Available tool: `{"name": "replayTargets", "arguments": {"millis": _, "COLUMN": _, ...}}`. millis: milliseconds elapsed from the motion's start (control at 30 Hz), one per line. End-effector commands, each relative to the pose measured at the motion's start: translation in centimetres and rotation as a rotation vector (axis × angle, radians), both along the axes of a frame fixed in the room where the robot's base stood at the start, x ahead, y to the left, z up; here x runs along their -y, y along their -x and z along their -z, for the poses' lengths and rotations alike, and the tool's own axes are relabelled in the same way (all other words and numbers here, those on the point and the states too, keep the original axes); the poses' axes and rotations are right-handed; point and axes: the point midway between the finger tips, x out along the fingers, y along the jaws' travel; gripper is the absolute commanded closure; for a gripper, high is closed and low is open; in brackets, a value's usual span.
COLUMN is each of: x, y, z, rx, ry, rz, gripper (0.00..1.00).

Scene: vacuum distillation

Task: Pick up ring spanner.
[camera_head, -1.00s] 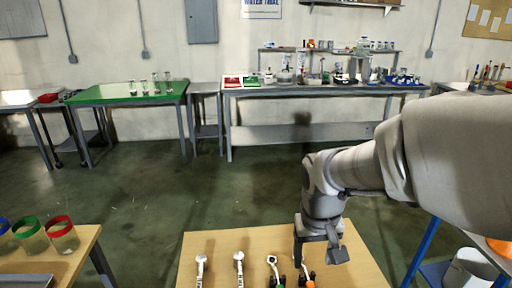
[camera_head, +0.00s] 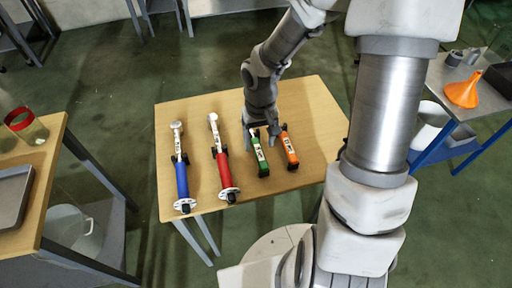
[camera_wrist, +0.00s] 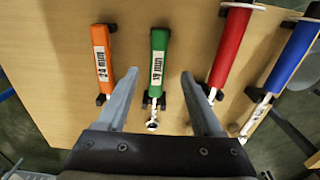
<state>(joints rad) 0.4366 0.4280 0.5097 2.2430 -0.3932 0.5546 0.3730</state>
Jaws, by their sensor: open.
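Several handled tools lie in a row on the wooden table. A green-handled tool (camera_head: 262,164), labelled "19 mm" in the wrist view (camera_wrist: 159,40), lies beside an orange-handled one (camera_head: 290,151), labelled "24 mm" there (camera_wrist: 103,60). I cannot tell for sure which is the ring spanner. My gripper (camera_head: 263,133) is open and points down over the metal end of the green tool. In the wrist view its two fingers (camera_wrist: 158,75) straddle the green tool with clear gaps on both sides. The green tool's metal end (camera_wrist: 152,122) shows between the fingers; nothing is held.
A red-handled tool (camera_head: 223,172) and a blue-handled tool (camera_head: 182,180) lie to the left on the table (camera_head: 310,100). They have round guards. Small dark supports sit under the tools. Another table (camera_head: 45,190) stands left; an orange funnel (camera_head: 463,94) stands right.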

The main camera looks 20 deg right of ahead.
Motion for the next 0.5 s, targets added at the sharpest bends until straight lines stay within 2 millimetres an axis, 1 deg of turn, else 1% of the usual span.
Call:
{"name": "replayTargets", "arguments": {"millis": 33, "x": -0.1, "y": 0.1, "z": 1.1, "rx": -0.004, "ry": 0.0, "rz": -0.001, "gripper": 0.32}}
{"name": "replayTargets", "arguments": {"millis": 100, "x": -0.1, "y": 0.0, "z": 1.8, "rx": -0.002, "ry": 0.0, "rz": -0.002, "gripper": 0.32}}
{"name": "replayTargets", "arguments": {"millis": 267, "x": 0.0, "y": 0.0, "z": 2.6, "rx": -0.002, "ry": 0.0, "rz": 0.0, "gripper": 0.32}}
{"name": "replayTargets", "arguments": {"millis": 333, "x": 0.1, "y": 0.0, "z": 3.4, "rx": -0.002, "ry": 0.0, "rz": -0.001, "gripper": 0.32}}
{"name": "replayTargets", "arguments": {"millis": 500, "x": 0.4, "y": -0.2, "z": 6.1, "rx": -0.003, "ry": 0.0, "rz": -0.001, "gripper": 0.32}}
